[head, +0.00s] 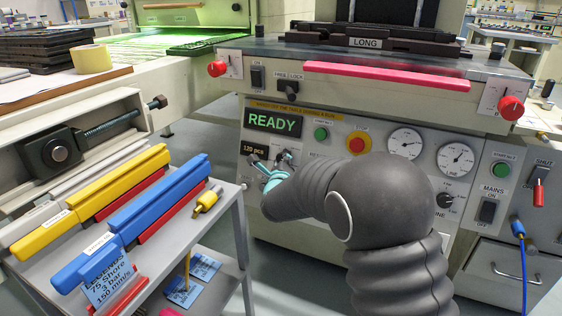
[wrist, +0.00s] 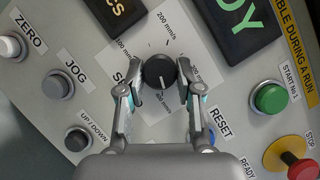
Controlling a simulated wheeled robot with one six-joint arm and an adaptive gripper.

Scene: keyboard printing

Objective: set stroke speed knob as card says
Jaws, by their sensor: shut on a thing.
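The stroke speed knob (wrist: 159,74) is a dark round knob with a white mark on a pale scale plate, central in the wrist view. The scale reads 100 mm/s at left and 200 mm/s at top; a lower label is partly covered. The mark's exact setting is hard to tell. My gripper (wrist: 160,80) is shut around the knob, one finger on each side. In the head view my gripper (head: 270,170) is at the machine panel, hiding most of the knob. A blue card (head: 113,287) at lower left reads LEGENDS, 75 Shore, 3 bar, 150 mm/s.
JOG (wrist: 59,84), ZERO (wrist: 10,48) and UP/DOWN (wrist: 78,139) buttons lie left of the knob. A green start button (wrist: 269,98) and red stop button (wrist: 300,168) are at right. The display (head: 272,122) reads READY. A trolley holds yellow and blue squeegees (head: 130,220).

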